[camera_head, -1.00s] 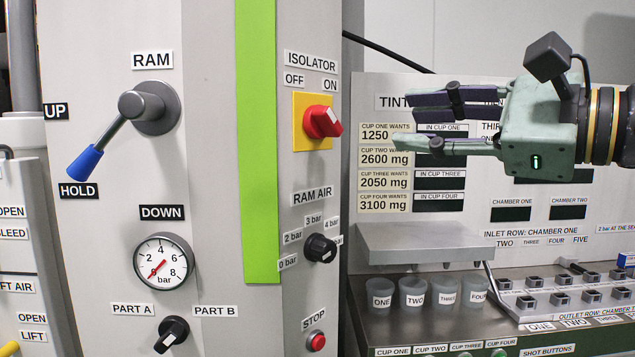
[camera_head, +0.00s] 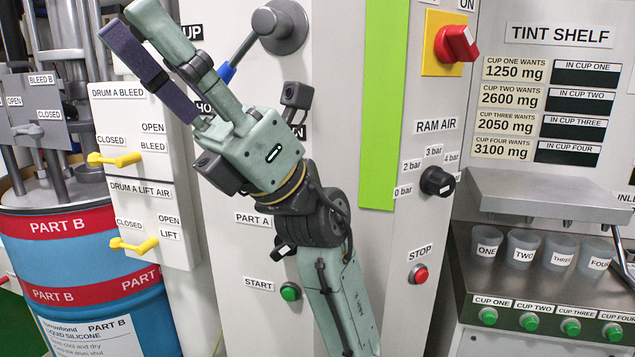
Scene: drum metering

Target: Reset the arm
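My gripper (camera_head: 122,22) is in front of the grey machine panel, with its fingers pointing up and left. The fingers, one green and one with a dark pad facing the camera, stand apart and hold nothing that I can see. My arm rises from the bottom middle and covers the middle of the panel. The RAM lever (camera_head: 248,46) slants down and left. Its blue end (camera_head: 227,72) shows just behind my gripper and is partly hidden. I cannot tell whether they touch. The HOLD label is mostly covered, and the pressure gauge is hidden.
A blue PART B drum (camera_head: 110,300) and yellow valve handles (camera_head: 118,159) are at left. The red isolator switch (camera_head: 456,43), RAM AIR knob (camera_head: 436,181) and red STOP button (camera_head: 420,273) are right of my arm. Cups (camera_head: 522,249) stand under the tint shelf (camera_head: 550,196) at right.

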